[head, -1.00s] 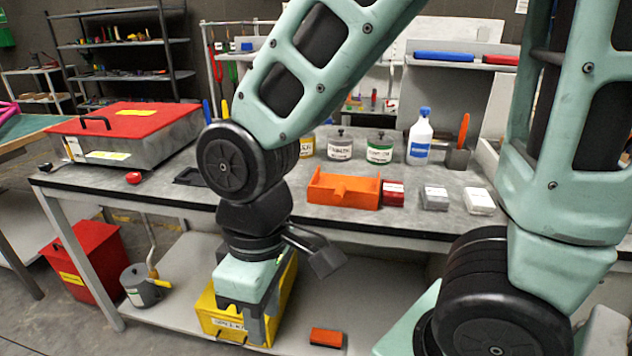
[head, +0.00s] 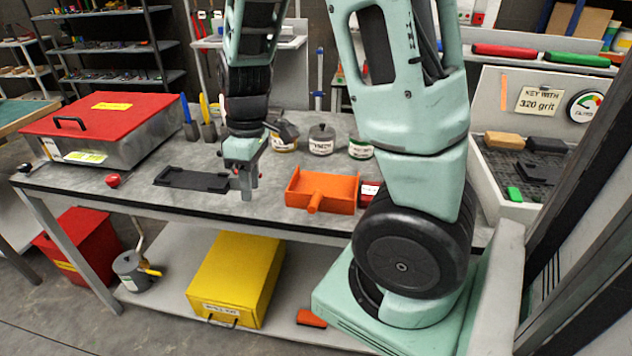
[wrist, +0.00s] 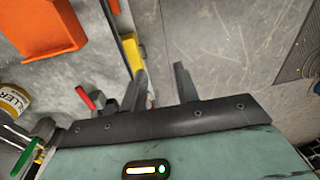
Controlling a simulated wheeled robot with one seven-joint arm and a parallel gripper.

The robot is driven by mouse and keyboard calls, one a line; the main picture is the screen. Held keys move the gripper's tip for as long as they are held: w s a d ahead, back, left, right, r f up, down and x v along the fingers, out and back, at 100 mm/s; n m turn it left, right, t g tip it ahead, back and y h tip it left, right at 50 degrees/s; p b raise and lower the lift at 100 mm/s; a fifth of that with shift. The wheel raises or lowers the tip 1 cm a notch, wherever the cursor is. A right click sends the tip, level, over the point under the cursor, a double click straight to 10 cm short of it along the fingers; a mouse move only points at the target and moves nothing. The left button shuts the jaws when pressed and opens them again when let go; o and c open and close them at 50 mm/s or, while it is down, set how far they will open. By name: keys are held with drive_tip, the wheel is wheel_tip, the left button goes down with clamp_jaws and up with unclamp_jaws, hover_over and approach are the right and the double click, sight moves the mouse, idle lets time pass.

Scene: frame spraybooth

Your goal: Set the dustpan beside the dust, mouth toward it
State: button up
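The orange dustpan (head: 330,185) lies on the grey worktable (head: 140,205), near its front edge. Its stubby handle points toward the front edge, and its mouth appears to face the back. It also shows at the upper left of the wrist view (wrist: 40,30). My gripper (head: 245,188) hangs fingers down over the table near the front edge, just left of the dustpan and apart from it. In the wrist view the two fingers (wrist: 162,82) stand apart with nothing between them. I cannot make out any dust.
A black tray (head: 190,180) lies left of my gripper, with a red-lidded box (head: 100,130) beyond. Several cans, including a grey one (head: 321,140), stand behind the dustpan. A yellow box (head: 237,280) is on the lower shelf. My arm hides the table right of the dustpan.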

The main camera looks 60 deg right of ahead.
drive_tip(key=s+d+r+h+p, duration=0.1)
drive_tip(key=d+r+p, duration=0.1)
drive_tip(key=d, duration=0.6)
drive_tip(key=s+d+r+p, duration=0.1)
drive_tip(key=d+r+p, duration=0.1)
drive_tip(key=d, duration=0.6)
hover_over(310, 194)
drive_tip(key=shift+m, duration=0.4)
wheel_tip(310, 194, down, 12)
drive_tip(key=shift+w+r, duration=0.1)
drive_tip(key=shift+f, duration=2.95)
clamp_jaws()
